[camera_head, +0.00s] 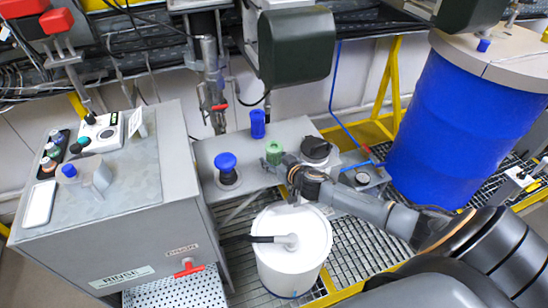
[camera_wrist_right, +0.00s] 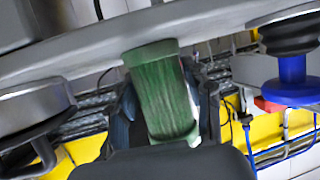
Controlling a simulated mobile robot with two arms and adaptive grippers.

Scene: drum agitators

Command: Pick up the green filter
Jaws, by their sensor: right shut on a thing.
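The green filter (camera_head: 274,150) is a small green cylinder at the grey metal shelf (camera_head: 205,150) in the middle of the head view. My right gripper (camera_head: 273,166) reaches it from the right and is shut on it. In the right wrist view the green filter (camera_wrist_right: 162,95) stands between the two dark fingers of the gripper (camera_wrist_right: 165,110), its far end against the grey shelf edge. I cannot tell whether it is clear of the shelf. My left gripper is not in view.
A blue cylinder (camera_head: 258,122), a blue knob (camera_head: 226,162) and a black knob (camera_head: 316,148) stand close around the filter. A white bucket (camera_head: 295,265) is below my right arm. The rinse cabinet (camera_head: 110,240) is at left, a blue drum (camera_head: 440,120) at right.

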